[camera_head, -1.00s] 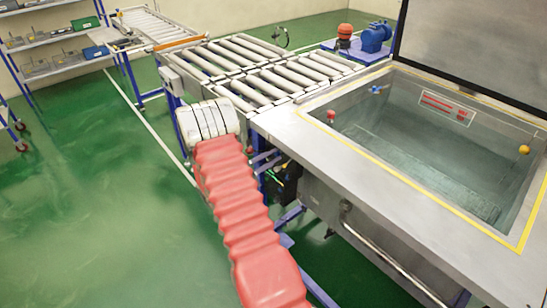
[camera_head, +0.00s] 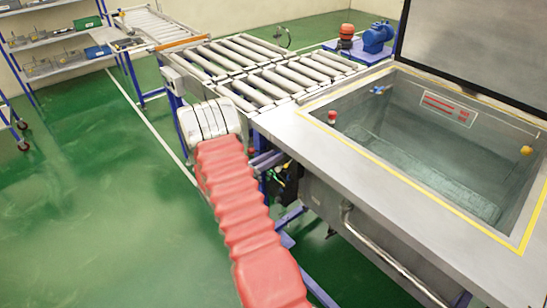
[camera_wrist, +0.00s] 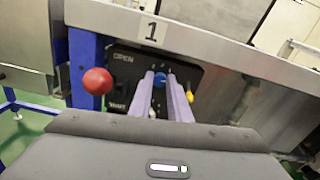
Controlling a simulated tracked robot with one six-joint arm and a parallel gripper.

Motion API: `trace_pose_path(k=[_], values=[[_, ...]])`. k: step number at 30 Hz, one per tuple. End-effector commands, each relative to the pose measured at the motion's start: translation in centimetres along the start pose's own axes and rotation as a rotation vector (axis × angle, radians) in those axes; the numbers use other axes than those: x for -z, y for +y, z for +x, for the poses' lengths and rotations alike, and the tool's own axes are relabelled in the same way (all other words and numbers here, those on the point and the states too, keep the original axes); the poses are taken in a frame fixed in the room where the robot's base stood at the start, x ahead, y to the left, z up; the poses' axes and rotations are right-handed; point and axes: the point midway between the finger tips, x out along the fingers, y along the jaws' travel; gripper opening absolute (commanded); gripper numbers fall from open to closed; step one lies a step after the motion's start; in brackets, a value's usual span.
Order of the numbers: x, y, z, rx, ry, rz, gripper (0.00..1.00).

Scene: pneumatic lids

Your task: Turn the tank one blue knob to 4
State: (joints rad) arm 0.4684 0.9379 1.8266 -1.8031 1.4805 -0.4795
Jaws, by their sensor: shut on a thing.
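The blue knob (camera_wrist: 159,79) sits on a black control panel (camera_wrist: 124,74) in the wrist view, under the tank edge marked with a "1" plate (camera_wrist: 152,32). My gripper (camera_wrist: 160,82) has its two pale fingers on either side of the knob and is shut on it. The fingers cover part of the dial, and I cannot read the knob's setting. The word "OPEN" shows on the panel's upper left. In the head view, tank one (camera_head: 300,133) stands with its lid up; my arm and the tank's edge hide the knob.
A red ball-shaped knob (camera_wrist: 97,81) sticks out left of my fingers. A yellow knob (camera_wrist: 190,97) is close to the right finger. A blue frame post (camera_wrist: 84,62) stands left of the panel. A roller conveyor (camera_head: 250,68) lies beyond the tank.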

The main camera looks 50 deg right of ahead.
Motion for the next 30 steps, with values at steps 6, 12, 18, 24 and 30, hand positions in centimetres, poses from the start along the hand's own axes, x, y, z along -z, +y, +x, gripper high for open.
trace_pose_path(k=[6, 12, 18, 24, 30], values=[[0.61, -0.25, 0.04, 0.003, 0.011, -0.179, 0.0], [0.61, -0.27, 0.1, 0.003, 0.011, -0.28, 0.0], [0.6, -0.28, 0.15, 0.004, 0.011, -0.326, 0.0], [0.59, -0.31, 0.2, 0.005, 0.011, -0.332, 0.0], [0.57, -0.32, 0.23, 0.005, 0.011, -0.331, 0.0]])
